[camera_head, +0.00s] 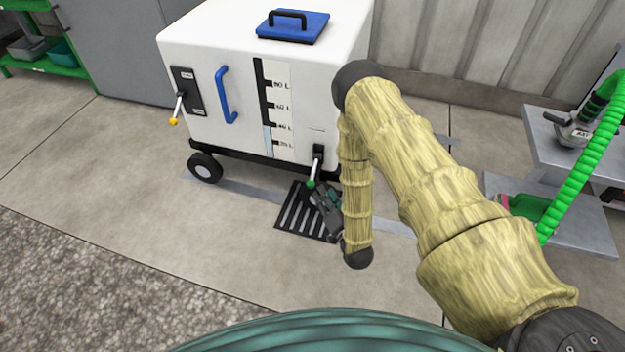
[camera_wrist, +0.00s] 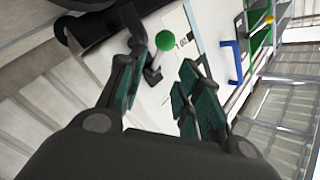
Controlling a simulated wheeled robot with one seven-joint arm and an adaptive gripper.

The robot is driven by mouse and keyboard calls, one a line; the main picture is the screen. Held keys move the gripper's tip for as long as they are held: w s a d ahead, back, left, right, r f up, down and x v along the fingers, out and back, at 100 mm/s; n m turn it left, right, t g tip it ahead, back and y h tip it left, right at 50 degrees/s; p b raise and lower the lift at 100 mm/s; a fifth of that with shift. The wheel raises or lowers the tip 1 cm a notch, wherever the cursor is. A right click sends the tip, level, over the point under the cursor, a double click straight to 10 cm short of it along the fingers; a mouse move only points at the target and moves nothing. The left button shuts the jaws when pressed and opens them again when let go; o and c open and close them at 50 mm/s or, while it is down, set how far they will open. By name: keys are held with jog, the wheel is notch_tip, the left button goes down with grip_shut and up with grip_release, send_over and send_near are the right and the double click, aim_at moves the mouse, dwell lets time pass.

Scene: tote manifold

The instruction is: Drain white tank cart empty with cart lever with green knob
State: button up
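The white tank cart (camera_head: 225,45) stands on the floor with a level gauge (camera_head: 265,110) on its front. A pale blue column fills the gauge's lower part, up to about the second-lowest mark. The cart lever (camera_head: 318,164) at the cart's lower right slants down and outward to its green knob (camera_head: 311,184). My gripper (camera_head: 322,196) is beside the knob, low in front of the cart. In the wrist view my gripper (camera_wrist: 163,68) is open, and the green knob (camera_wrist: 165,40) shows between and just beyond the fingertips. I cannot tell whether a finger touches it.
A floor drain grate (camera_head: 297,216) lies below the lever. A yellow-knobbed lever (camera_head: 175,115) and a blue handle (camera_head: 226,95) are on the cart's left. A grey stand (camera_head: 580,235) with a green hose (camera_head: 580,175) is at right. Floor at front left is clear.

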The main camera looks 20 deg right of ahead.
aim_at(312, 173)
jog(key=w+b, duration=0.1)
jog(key=w, duration=0.2)
jog(key=w+b, duration=0.1)
jog(key=w, duration=0.3)
jog(key=w+a+b, duration=0.1)
jog(key=w, duration=0.2)
jog(key=shift+w+a, duration=0.1)
jog(key=shift+w, duration=0.15)
